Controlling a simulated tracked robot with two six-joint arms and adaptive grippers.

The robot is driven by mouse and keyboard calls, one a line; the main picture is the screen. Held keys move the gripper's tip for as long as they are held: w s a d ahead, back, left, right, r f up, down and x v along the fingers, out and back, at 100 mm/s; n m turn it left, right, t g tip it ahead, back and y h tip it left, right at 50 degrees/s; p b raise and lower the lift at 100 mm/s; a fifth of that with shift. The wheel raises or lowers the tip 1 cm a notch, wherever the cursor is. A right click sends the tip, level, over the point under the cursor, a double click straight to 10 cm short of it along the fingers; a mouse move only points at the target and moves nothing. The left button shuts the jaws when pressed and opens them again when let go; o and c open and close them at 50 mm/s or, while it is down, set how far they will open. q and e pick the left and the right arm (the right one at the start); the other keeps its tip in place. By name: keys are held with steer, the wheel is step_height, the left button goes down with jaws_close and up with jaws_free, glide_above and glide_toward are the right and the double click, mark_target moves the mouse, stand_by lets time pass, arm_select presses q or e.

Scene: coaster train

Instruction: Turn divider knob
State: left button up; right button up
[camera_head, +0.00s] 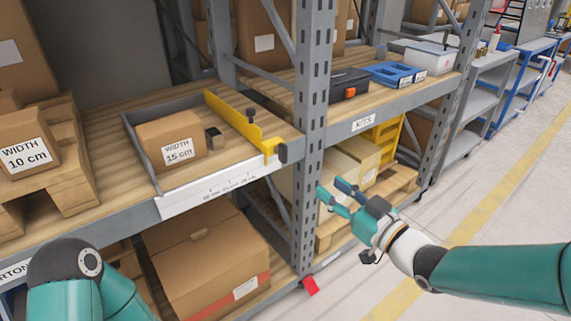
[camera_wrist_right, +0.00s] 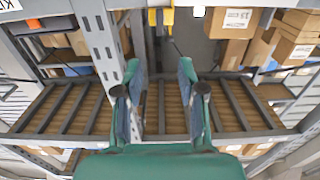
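A yellow divider (camera_head: 236,122) stands across the wooden shelf to the right of the WIDTH 15 cm box (camera_head: 170,138).
The grey rack post (camera_head: 312,120) stands between the divider's bay and the KITS bay, close to my right gripper. A large cardboard box (camera_head: 205,255) sits on the lower shelf. The aisle floor (camera_head: 480,225) at right is clear.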

mark_target(285, 155)
steer(key=x, duration=1.6)
steer(key=shift+a+f+p, duration=0.1)
steer(key=shift+f+p, duration=0.05)
steer(key=shift+p, duration=0.25)
